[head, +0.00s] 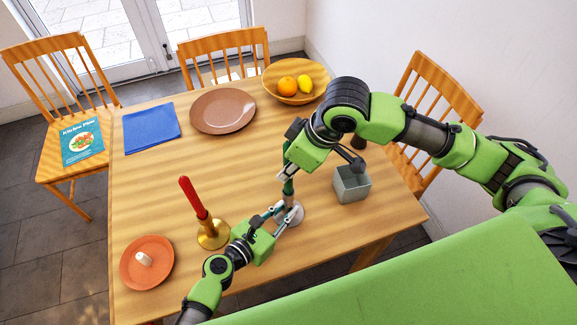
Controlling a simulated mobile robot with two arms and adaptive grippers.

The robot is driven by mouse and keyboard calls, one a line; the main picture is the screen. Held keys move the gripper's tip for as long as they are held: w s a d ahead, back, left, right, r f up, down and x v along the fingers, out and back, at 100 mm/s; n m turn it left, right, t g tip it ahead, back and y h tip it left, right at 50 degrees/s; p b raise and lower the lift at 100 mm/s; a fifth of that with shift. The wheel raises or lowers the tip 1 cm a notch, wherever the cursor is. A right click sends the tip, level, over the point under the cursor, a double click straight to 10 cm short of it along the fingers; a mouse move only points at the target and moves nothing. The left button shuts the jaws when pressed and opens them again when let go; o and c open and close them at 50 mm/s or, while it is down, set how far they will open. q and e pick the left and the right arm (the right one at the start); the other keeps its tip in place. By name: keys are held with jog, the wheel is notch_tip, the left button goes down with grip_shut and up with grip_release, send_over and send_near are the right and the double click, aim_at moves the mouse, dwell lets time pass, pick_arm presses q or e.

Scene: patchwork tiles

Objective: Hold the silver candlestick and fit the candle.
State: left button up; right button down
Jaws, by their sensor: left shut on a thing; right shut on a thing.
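The silver candlestick (319,214) stands on the table towards the near edge, its round base showing. My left gripper (290,211) is shut on its stem from the lower left and hides part of it. A dark green candle (288,188) is upright directly above the candlestick. My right gripper (287,172) is shut on the candle's upper part from above. The candle's lower end is close to the candlestick's top, but the fingers crowd that spot and I cannot tell whether it sits in the socket.
A red candle (193,197) stands in a brass candlestick (213,236) left of my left gripper. An orange plate (134,276) holds a short white candle (144,259). A grey box (352,186) stands right. A brown plate (222,104), fruit bowl (311,94) and blue napkin (151,131) lie farther back.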

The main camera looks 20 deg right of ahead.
jog(key=shift+f, duration=1.3)
dwell(1.2)
dwell(0.3)
jog(key=c, duration=1.9)
grip_release()
jog(key=v, duration=1.2)
jog(key=shift+r, duration=0.1)
